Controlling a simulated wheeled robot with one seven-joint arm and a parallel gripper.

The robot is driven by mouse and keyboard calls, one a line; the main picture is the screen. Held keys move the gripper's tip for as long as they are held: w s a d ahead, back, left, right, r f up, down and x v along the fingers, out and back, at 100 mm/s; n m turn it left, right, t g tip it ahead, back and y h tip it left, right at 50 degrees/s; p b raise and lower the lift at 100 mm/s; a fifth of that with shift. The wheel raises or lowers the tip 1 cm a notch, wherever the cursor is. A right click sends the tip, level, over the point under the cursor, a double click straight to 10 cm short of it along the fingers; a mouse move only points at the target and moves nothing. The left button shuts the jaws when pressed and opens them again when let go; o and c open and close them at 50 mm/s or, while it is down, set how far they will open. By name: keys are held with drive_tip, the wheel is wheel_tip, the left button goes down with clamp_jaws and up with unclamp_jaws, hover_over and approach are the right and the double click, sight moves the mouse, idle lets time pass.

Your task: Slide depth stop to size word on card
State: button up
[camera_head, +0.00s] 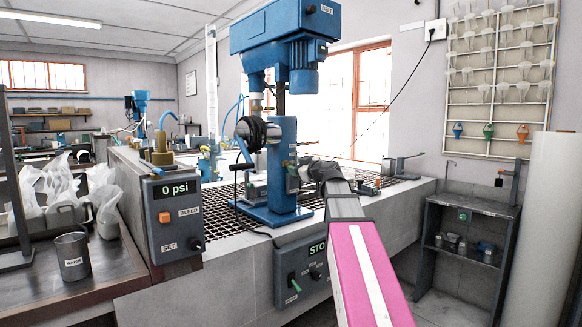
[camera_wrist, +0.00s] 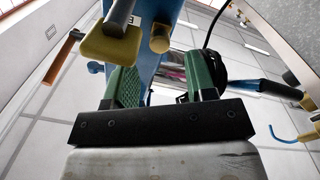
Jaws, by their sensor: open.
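The blue flotation machine (camera_head: 282,160) stands on the grated bench top, with its motor head raised on a column. My gripper (camera_head: 298,172) is beside the column, at its right, and small in the head view. In the wrist view my gripper (camera_wrist: 165,82) has its two green fingers apart, with nothing clearly held between them. The blue column (camera_wrist: 150,55) rises beyond the fingers. I cannot tell which part is the depth stop. No size card is readable.
A gauge box (camera_head: 175,210) reading "0 psi" is left of the machine. A control panel (camera_head: 302,271) is on the bench front. A beaker (camera_head: 72,257) and plastic bags (camera_head: 75,190) are at left. An orange handle (camera_wrist: 63,58) sticks out left in the wrist view.

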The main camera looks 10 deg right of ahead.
sight(287, 164)
drive_tip(key=shift+x, duration=2.15)
clamp_jaws()
